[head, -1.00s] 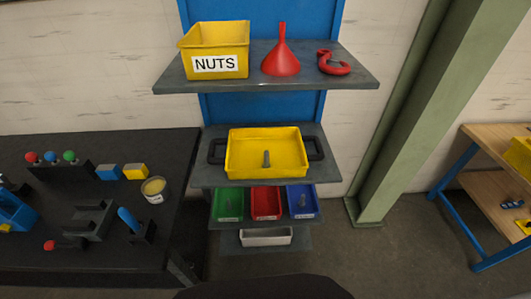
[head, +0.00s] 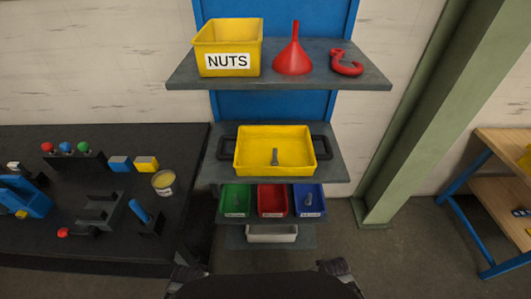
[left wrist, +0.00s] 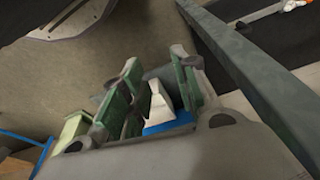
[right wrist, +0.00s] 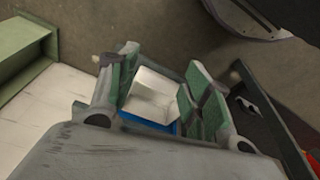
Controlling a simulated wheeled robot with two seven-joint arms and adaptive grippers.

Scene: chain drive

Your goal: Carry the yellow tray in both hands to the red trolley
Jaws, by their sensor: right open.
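The yellow tray (head: 260,168) sits level on the middle shelf of the blue-backed rack. It has a black handle at each side, left (head: 227,143) and right (head: 321,144), and a grey bolt (head: 275,157) inside. My left gripper (left wrist: 155,75) and right gripper (right wrist: 160,65) both look open and empty in their wrist views. In the head view only small parts of them show at the bottom edge, low and well apart from the tray. The red trolley is not in view.
Small bins (head: 272,200) stand below the tray. A dark workbench (head: 95,235) is left, a green column (head: 410,120) right.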

